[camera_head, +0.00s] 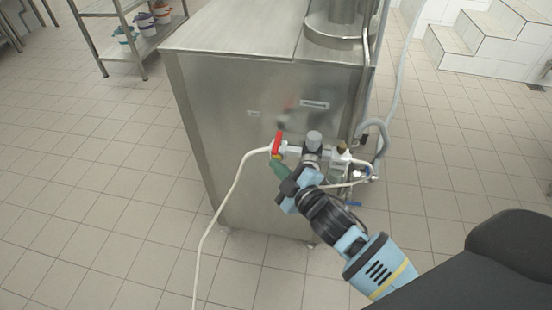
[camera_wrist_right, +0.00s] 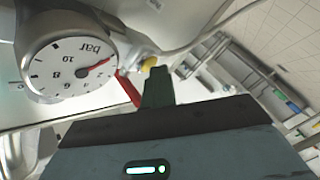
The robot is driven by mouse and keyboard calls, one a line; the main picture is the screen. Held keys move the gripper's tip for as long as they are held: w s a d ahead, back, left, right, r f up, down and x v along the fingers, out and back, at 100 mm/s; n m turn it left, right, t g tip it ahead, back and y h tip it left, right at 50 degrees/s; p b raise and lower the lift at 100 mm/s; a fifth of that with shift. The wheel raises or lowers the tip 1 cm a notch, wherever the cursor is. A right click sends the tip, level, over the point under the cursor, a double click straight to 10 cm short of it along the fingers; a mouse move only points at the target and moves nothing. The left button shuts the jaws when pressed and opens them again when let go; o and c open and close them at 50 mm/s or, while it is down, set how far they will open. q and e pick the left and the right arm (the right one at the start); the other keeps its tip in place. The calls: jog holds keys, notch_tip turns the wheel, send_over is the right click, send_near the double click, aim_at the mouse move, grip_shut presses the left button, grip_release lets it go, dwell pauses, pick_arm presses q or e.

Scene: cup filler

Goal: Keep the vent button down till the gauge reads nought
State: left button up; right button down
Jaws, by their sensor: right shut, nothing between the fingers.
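The pressure gauge (camera_wrist_right: 72,68) has a white round dial marked "bar". It shows at the left of the right wrist view, turned nearly upside down, with a red needle pointing toward the right; the exact reading is hard to tell. In the head view a red lever (camera_head: 277,143) sits on the pipe fittings at the machine's front. In the wrist view a small yellow part (camera_wrist_right: 150,62) shows by the fittings; I cannot tell whether it is the vent button. My right gripper (camera_head: 278,171), with green fingers, is shut and empty, close below the red lever. Contact is unclear. My left gripper is out of view.
The steel machine (camera_head: 225,150) stands behind the fittings. A white hose (camera_head: 223,205) runs from them down to the floor. Grey hoses (camera_head: 381,140) hang at the right. A shelf (camera_head: 145,45) with tubs stands back left. The tiled floor (camera_head: 90,190) at left is clear.

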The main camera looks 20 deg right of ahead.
jog(key=shift+s, duration=0.15)
jog(key=shift+s+a+p, duration=0.3)
jog(key=shift+s+a, duration=0.15)
jog(key=shift+s, duration=0.15)
jog(key=s+a, duration=0.1)
jog(key=s, duration=0.1)
jog(key=s+a+p, duration=0.1)
jog(key=s, duration=0.1)
jog(key=shift+a, duration=0.4)
dwell(0.5)
